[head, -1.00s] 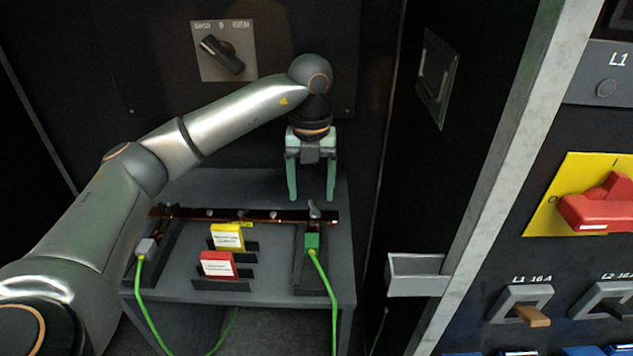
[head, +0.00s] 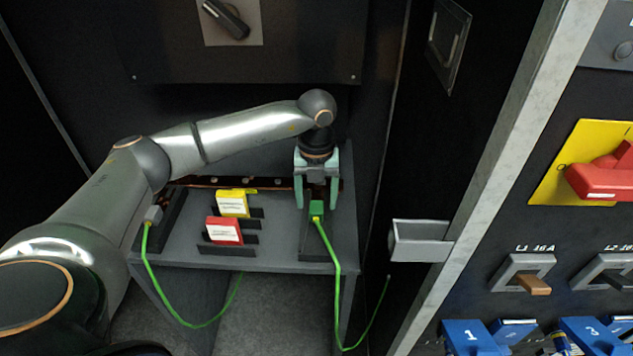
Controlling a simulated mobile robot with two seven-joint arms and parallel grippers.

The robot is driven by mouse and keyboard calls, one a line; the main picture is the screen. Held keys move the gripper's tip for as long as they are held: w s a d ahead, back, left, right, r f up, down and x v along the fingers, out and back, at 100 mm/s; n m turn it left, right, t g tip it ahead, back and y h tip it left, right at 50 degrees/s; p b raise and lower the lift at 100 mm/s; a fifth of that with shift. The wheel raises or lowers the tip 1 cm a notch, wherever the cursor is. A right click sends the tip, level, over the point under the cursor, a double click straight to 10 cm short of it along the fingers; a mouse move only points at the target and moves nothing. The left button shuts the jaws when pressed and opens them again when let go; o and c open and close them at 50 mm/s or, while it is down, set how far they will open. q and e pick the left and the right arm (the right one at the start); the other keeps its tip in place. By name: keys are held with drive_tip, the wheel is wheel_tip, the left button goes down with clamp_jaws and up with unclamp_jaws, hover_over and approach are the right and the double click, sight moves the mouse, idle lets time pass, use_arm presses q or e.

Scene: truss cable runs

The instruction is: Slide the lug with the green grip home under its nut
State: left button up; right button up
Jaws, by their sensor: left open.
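The lug's green grip (head: 317,210) sits at the right end of a small grey table, with a green cable hanging from its front. My left gripper (head: 317,204) points down over it, open, with one finger on each side of the grip. I cannot tell whether the fingers touch it. The copper bar (head: 270,184) runs along the table behind. Its right-hand nut and the lug's metal end are hidden behind my gripper. My right gripper is not in view.
A yellow block (head: 232,205) and a red block (head: 223,231) with white labels stand between. A cabinet wall with a grey bracket (head: 420,241) is close on the right.

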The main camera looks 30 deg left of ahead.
use_arm(q)
drive_tip(key=shift+f, duration=0.5)
clamp_jaws()
idle(0.3)
